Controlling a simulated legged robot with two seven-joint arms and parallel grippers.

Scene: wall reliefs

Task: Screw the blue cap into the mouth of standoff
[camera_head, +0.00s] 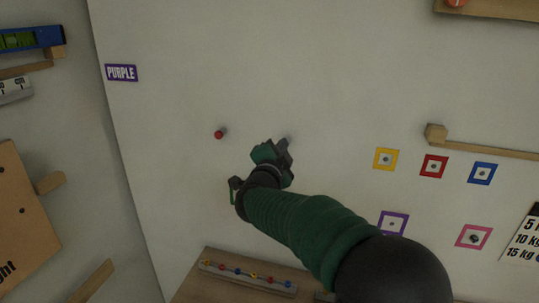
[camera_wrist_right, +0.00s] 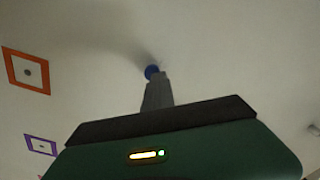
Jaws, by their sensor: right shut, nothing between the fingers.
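The blue cap (camera_wrist_right: 152,72) shows in the right wrist view just beyond my right fingertips, close to the pale wall. In the head view my gripper hides it. Whether it sits in a standoff's mouth, or touches the fingers, I cannot tell. My right gripper (camera_head: 283,149) reaches up to the wall from below. Its fingers also show in the wrist view (camera_wrist_right: 157,90), shut with nothing between them. A standoff with a red cap (camera_head: 219,133) sticks out of the wall to the left of my gripper. My left gripper is not in view.
Coloured square frames, yellow (camera_head: 386,159), red (camera_head: 433,166), blue (camera_head: 482,173), purple (camera_head: 393,222) and pink (camera_head: 474,237), are on the wall at right. A rack (camera_head: 247,277) with several coloured caps is below. A wooden bar (camera_head: 485,147) juts out at right.

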